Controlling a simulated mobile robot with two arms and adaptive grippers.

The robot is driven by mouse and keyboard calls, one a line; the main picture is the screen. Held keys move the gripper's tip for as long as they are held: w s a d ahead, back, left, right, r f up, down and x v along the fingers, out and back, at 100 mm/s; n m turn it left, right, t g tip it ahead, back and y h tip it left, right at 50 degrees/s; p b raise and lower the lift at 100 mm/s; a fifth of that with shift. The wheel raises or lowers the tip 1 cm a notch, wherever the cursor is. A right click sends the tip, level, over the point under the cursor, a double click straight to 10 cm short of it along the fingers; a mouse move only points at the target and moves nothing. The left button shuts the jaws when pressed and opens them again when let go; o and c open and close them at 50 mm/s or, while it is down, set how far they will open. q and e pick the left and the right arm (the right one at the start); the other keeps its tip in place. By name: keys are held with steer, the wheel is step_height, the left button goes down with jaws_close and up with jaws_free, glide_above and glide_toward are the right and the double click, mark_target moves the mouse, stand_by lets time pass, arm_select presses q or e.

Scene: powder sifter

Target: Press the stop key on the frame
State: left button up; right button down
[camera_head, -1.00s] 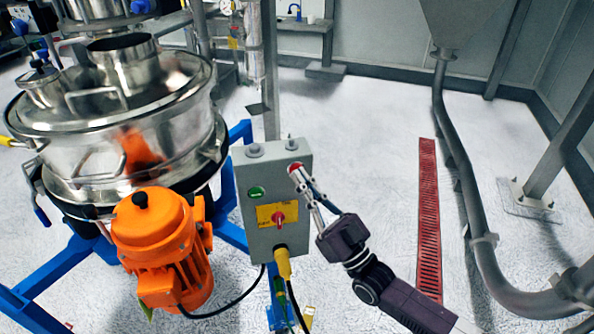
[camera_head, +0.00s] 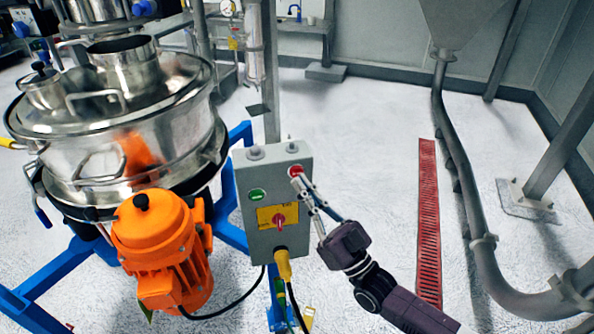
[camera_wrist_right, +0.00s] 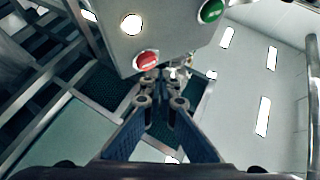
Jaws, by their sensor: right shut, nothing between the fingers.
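The grey control box (camera_head: 268,233) stands on the frame in the middle of the head view. Its red stop key (camera_head: 296,171) is at the upper right of its front face; a green key (camera_head: 257,195) is to the left. The right gripper (camera_head: 299,182) is shut and empty, its fingertips just below the red key in the picture. In the right wrist view, the red key (camera_wrist_right: 147,60) shows just beyond the fingertips (camera_wrist_right: 160,80). I see no clear contact, and the exact gap cannot be told. The left gripper is not in view.
A yellow plate with a red rotary switch (camera_head: 279,219) is lower on the box, with a yellow cable plug (camera_head: 283,264) beneath. An orange motor (camera_head: 155,240) and the steel sifter (camera_head: 130,135) stand to the left. The floor to the right is open around a red grate (camera_head: 429,225).

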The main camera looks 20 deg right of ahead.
steer(key=shift+s, duration=0.15)
steer(key=s+p, duration=0.2)
steer(key=s, duration=0.3)
steer(key=shift+a, duration=0.1)
stand_by(0.3)
stand_by(0.6)
